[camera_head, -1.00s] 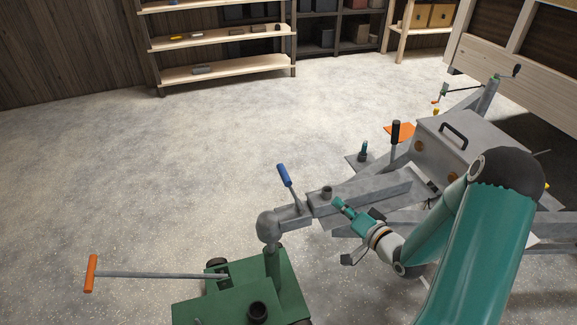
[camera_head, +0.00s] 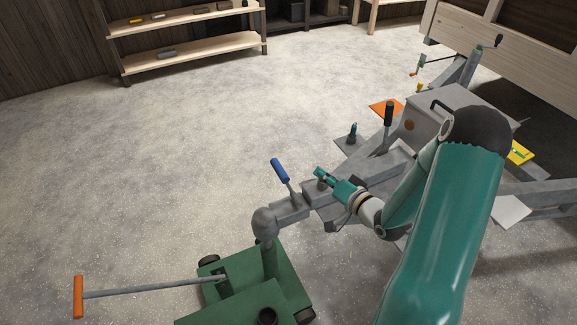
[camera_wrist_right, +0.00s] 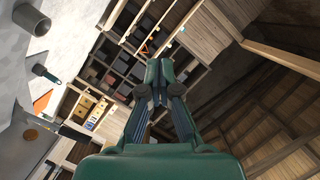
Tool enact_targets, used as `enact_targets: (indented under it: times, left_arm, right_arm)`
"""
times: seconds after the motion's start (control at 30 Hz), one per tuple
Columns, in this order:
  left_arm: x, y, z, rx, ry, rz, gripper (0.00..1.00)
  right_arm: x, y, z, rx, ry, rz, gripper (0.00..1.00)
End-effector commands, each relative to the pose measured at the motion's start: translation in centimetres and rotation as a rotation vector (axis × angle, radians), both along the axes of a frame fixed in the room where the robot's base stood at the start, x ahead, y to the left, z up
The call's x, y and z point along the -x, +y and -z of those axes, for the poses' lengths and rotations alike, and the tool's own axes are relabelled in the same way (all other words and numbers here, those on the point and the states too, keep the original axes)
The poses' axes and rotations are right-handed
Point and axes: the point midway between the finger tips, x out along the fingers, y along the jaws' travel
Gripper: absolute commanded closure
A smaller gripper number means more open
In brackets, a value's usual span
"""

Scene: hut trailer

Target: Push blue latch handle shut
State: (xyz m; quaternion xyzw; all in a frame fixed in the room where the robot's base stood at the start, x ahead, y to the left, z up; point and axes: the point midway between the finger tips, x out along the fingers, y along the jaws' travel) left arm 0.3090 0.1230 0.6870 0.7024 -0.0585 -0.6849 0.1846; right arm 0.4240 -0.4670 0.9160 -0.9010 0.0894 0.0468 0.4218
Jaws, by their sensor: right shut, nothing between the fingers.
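The blue latch handle (camera_head: 280,171) stands up at a tilt on a grey lever above the trailer's coupler (camera_head: 290,208). The coupler sits by the round grey ball head (camera_head: 264,222) on the green mover (camera_head: 258,296). My right gripper (camera_head: 320,173) is shut and empty. In the head view it appears just right of the blue handle, with a gap between them, over the grey drawbar. In the right wrist view its closed fingers (camera_wrist_right: 158,72) point toward the shelves; the blue handle is not seen there. My left gripper is not in view.
An orange tow handle (camera_head: 78,297) sticks out left from the green mover. A black-gripped lever (camera_head: 388,113) and a grey box (camera_head: 440,115) stand farther back on the trailer. The floor left of the coupler is clear. Wooden shelves (camera_head: 190,45) stand at the back.

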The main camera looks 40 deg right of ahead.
Motion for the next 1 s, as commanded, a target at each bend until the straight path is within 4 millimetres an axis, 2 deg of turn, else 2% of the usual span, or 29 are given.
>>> enact_targets:
  times: [0.27,0.7,0.8,1.0]
  left_arm:
    - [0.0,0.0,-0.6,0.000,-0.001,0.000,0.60]
    - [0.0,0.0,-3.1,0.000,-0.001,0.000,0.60]
    - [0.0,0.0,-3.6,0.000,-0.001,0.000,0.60]
    - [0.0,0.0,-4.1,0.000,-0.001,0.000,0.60]
  right_arm:
    - [-1.7,-0.1,0.1,-0.001,0.000,-0.005,1.00]
    - [-10.1,-1.0,1.3,-0.001,-0.001,-0.005,1.00]
    - [-10.4,0.3,2.6,-0.008,0.004,-0.006,1.00]
    - [-10.8,1.6,3.9,-0.003,0.000,-0.005,1.00]
